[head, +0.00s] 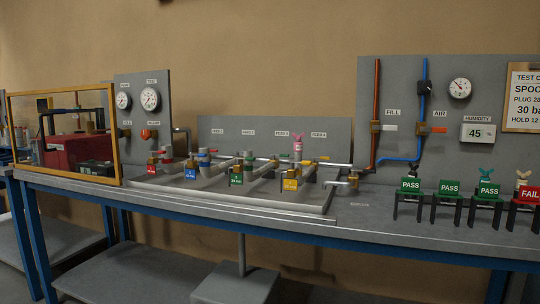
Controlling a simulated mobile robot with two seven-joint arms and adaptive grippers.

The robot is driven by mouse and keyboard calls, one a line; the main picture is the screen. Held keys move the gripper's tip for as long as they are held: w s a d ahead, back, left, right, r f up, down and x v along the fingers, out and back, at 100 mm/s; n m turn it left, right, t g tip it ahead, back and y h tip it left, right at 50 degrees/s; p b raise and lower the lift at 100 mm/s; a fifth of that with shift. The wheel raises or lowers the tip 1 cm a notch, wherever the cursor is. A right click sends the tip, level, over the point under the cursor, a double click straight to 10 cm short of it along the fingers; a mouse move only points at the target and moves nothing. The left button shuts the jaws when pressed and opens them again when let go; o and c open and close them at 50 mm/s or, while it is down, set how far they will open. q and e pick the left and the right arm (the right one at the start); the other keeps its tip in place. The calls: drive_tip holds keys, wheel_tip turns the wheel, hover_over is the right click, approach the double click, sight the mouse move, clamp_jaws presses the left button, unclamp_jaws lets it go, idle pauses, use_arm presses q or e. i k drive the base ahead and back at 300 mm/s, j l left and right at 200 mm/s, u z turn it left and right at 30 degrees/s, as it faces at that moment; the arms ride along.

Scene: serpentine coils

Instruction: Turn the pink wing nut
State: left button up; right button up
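The pink wing nut (298,138) stands upright at the top of a pink-banded fitting on the bench, in front of the low grey back panel and right of the picture's middle. It is small in the picture, and its exact wing angle is hard to tell. Its top and front are unobstructed. Neither of my grippers shows in the head view, and nothing touches the wing nut.
Pipes and valves with coloured tags lie on a grey tray (225,201) around the fitting. A row of stands with green PASS signs (449,188) and a red FAIL sign (529,195) is at right. A yellow-framed enclosure (116,135) is at left. The bench's front edge (400,246) is clear.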

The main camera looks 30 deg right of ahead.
sight(298, 137)
drive_tip(key=i+l+z, duration=0.2)
drive_tip(key=z, duration=0.2)
drive_tip(key=i+z, duration=0.35)
drive_tip(key=i+l+z, duration=0.1)
drive_tip(key=i+z, duration=0.15)
drive_tip(key=z, duration=0.15)
